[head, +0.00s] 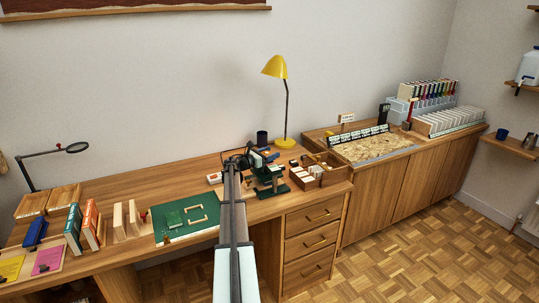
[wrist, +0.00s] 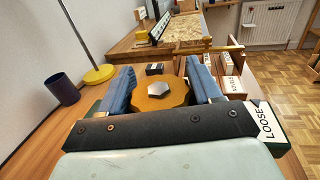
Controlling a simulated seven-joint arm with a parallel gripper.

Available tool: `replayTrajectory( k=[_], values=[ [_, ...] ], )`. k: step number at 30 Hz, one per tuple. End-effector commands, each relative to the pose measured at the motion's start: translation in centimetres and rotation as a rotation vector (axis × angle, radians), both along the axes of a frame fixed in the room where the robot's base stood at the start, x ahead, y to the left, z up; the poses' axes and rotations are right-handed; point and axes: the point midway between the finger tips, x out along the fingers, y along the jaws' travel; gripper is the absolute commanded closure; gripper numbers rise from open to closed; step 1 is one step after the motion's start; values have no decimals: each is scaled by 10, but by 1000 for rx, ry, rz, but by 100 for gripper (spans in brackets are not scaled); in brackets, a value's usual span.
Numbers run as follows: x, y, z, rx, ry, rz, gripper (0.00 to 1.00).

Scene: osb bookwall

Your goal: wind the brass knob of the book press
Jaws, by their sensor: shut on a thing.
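The brass knob (wrist: 160,94) of the book press shows large in the wrist view, a faceted golden disc with a pale hexagonal centre. The blue fingers of my gripper (wrist: 161,88) stand on its left and right sides and are shut on it. The book press (head: 268,180) is a dark green frame on the wooden desk in the head view, partly hidden by my arm and gripper (head: 240,163). A white label reading LOOSE (wrist: 265,121) shows at the right in the wrist view. The lower part of the press is hidden behind my gripper.
A yellow lamp (head: 274,68) and a dark cup (head: 262,138) stand behind the press. A wooden box (head: 318,181) with small items is close on its right. The desk behind the mat is clear.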

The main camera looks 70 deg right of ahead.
Motion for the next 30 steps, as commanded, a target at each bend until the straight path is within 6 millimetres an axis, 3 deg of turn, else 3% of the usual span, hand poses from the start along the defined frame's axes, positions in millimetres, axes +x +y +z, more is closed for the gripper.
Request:
replayTrajectory(
  k=[11, 30],
  values=[
    [1, -1, 0, 1, 1, -75, 67],
    [-4, 4, 0, 0, 0, -535, 67]
  ],
)
